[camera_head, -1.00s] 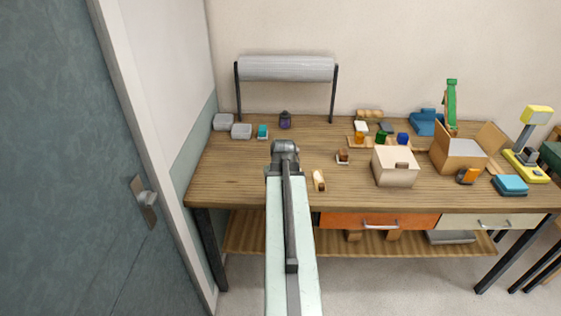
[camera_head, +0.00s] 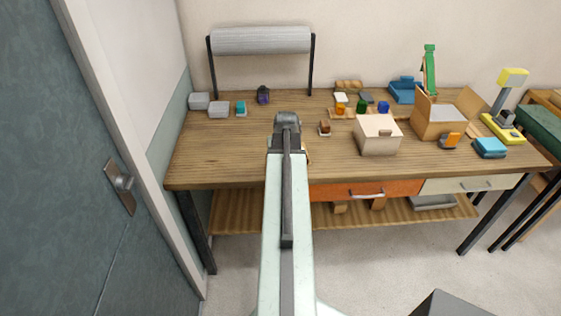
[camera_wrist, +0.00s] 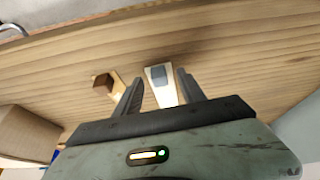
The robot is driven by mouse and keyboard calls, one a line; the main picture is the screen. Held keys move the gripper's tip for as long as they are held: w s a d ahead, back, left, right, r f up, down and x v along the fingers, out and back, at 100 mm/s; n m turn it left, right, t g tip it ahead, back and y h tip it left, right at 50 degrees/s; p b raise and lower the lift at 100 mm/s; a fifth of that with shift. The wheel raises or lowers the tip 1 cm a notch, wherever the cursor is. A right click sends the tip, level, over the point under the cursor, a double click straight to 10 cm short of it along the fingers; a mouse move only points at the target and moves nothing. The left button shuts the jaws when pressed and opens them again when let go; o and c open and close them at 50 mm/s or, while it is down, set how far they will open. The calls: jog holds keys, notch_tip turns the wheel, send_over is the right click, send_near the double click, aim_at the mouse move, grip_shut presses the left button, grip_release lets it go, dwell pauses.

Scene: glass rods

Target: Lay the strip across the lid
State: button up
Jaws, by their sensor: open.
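A pale narrow strip with a grey block on it (camera_wrist: 161,88) lies on the bench top in the wrist view. It shows between the two dark fingers of my gripper (camera_wrist: 159,75), which is open and empty. I cannot tell how far above the strip the fingers are. In the head view my arm hides nearly all of the strip; only a sliver (camera_head: 307,154) shows.
A small brown block (camera_head: 324,127) on a pale base sits between strip and box; it also shows in the wrist view (camera_wrist: 102,84). An open carton (camera_head: 437,125) and an orange item (camera_head: 449,140) stand farther right.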

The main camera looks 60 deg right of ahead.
jog(key=shift+x, duration=0.9)
jog(key=shift+r, duration=0.2)
grip_shut()
notch_tip(320, 180, up, 10)
jog(key=p, duration=1)
jog(key=shift+r, duration=0.2)
